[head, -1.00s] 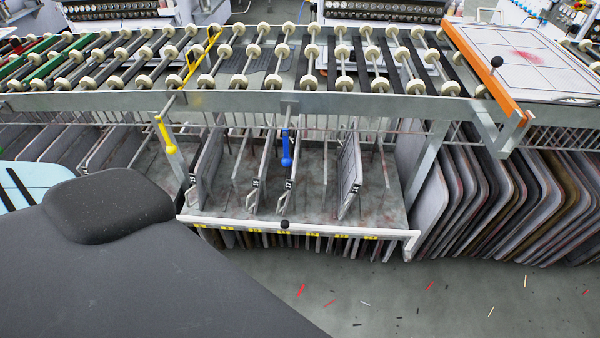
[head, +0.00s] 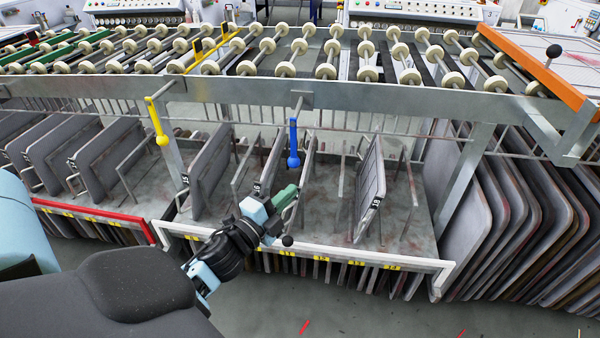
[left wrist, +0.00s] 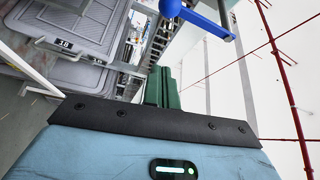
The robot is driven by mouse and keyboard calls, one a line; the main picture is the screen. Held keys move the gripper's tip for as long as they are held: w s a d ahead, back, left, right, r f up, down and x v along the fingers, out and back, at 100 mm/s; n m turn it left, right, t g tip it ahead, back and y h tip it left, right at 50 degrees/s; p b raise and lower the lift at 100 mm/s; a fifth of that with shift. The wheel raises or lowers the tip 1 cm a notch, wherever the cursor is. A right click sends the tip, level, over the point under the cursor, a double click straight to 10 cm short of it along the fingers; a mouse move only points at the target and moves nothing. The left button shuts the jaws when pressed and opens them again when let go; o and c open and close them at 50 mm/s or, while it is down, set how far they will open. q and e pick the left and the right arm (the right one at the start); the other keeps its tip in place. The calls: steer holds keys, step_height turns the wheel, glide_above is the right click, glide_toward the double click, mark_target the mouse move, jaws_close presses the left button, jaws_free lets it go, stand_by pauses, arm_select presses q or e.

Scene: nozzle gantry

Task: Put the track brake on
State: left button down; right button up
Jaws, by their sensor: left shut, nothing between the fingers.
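A blue lever (head: 293,145) hangs down from the front rail of the roller track, its rounded end lowest. A yellow lever (head: 158,124) hangs tilted from the same rail further left. The frames do not show which lever is the track brake. My left gripper (head: 287,195) has green fingers, which are shut and empty, a little below the blue lever and apart from it. The blue lever also shows at the top of the left wrist view (left wrist: 208,20), beyond and right of the green fingers (left wrist: 161,88). My right gripper is not in view.
A rack of grey plates with a white front bar (head: 350,255) stands under the track. A red bar (head: 100,215) lies left. An orange-edged table (head: 530,65) is at the right. Open floor lies in front.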

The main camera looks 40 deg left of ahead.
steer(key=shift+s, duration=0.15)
arm_select(q)
steer(key=w+a+b, duration=0.1)
steer(key=w+a, duration=0.3)
steer(key=w, duration=0.4)
steer(key=shift+w, duration=0.25)
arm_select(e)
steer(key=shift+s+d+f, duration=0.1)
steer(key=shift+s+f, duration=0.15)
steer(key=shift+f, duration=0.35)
arm_select(q)
steer(key=shift+r, duration=0.1)
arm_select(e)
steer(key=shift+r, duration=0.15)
